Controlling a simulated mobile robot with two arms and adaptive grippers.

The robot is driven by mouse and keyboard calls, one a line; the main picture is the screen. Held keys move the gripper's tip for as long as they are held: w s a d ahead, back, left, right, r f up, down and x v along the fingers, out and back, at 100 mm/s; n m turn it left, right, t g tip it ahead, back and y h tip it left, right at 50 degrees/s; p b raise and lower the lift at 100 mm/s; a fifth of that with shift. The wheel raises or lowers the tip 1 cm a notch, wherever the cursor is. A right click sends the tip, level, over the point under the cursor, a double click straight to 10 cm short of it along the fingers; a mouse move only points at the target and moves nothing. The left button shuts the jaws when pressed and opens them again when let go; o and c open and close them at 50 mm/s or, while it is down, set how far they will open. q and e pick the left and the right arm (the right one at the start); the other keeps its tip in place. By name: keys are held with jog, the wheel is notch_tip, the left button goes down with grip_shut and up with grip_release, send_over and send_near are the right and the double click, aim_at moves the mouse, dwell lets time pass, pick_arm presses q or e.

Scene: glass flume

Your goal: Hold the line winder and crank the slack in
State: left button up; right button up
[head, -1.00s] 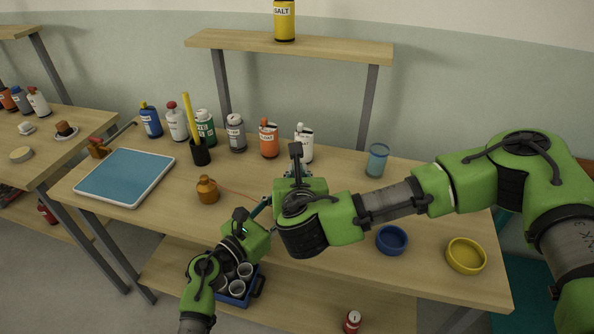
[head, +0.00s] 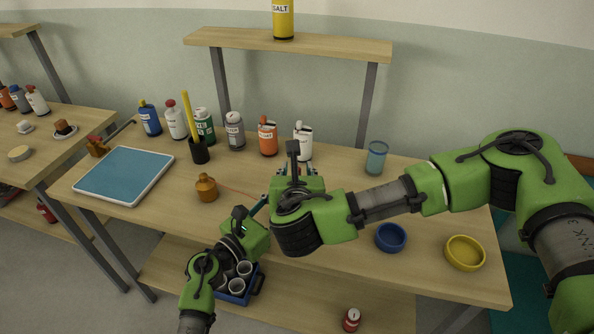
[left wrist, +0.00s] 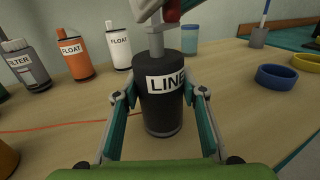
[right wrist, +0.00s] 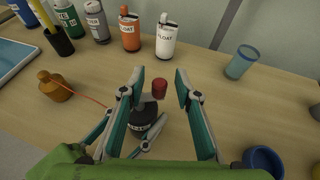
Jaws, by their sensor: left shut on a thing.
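The line winder (left wrist: 163,105) is a black upright cylinder with a white "LINE" label, standing on the bench. My left gripper (left wrist: 160,97) is shut on its sides. On top sits a grey crank with a red knob (right wrist: 159,88). My right gripper (right wrist: 155,82) is above the winder, its fingers open on either side of the knob, with gaps showing. A thin red line (right wrist: 92,102) runs from a brown bottle-shaped thing (right wrist: 55,87) to the winder. In the head view my right arm hides the winder.
Float bottles (head: 268,138) and other bottles stand along the back. A blue glass (head: 376,158), a blue bowl (head: 391,237) and a yellow bowl (head: 465,253) are to the right. A blue-topped tray (head: 124,175) lies left. Bench between glass and bowls is clear.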

jog(key=v, duration=1.2)
pick_arm(q)
jog(key=o, duration=1.3)
pick_arm(e)
jog(key=shift+d, duration=0.1)
pick_arm(q)
jog(key=shift+a, duration=0.1)
